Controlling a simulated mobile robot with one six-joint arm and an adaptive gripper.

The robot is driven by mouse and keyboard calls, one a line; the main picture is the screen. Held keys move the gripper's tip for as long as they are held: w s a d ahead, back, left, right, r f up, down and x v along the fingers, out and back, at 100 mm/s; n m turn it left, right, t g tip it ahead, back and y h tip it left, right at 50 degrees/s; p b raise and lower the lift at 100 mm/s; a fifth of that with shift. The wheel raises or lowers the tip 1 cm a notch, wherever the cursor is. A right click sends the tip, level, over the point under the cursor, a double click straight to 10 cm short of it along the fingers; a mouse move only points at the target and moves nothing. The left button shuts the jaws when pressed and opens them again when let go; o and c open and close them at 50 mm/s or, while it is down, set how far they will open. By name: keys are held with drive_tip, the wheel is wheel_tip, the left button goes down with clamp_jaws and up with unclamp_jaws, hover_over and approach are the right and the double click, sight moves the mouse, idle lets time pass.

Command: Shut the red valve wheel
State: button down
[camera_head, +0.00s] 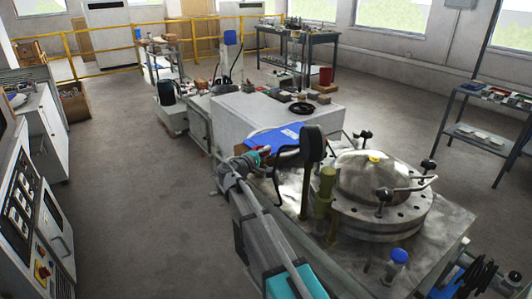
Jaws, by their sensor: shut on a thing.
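A small bit of red (263,149) shows at the end of my arm, beside the blue sheet; it seems to be part of the red valve wheel, and the rest is hidden. My gripper (265,154) is at this red part, just past the teal wrist joint, and is shut on it. The fingers are small and partly covered, so the exact grip and the wheel's angle cannot be seen.
A domed metal vessel (372,178) with black-knobbed clamps stands right of my arm. A dark rounded object (312,143) and a brass-coloured pipe (327,188) rise close by. A blue sheet (276,138) lies on a pale block (240,112). The floor (135,215) at left is clear.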

drive_tip(key=shift+a+m+g+h, duration=0.1)
drive_tip(key=shift+m+g+h, duration=0.9)
drive_tip(key=shift+g+h, duration=0.1)
drive_tip(key=shift+s+m+g+h, duration=0.25)
drive_tip(key=shift+m+g+h, duration=0.3)
drive_tip(key=shift+g, duration=0.25)
drive_tip(key=c, duration=0.7)
unclamp_jaws()
drive_tip(key=shift+o, duration=0.2)
drive_tip(key=v, duration=1.2)
drive_tip(key=shift+s, duration=0.15)
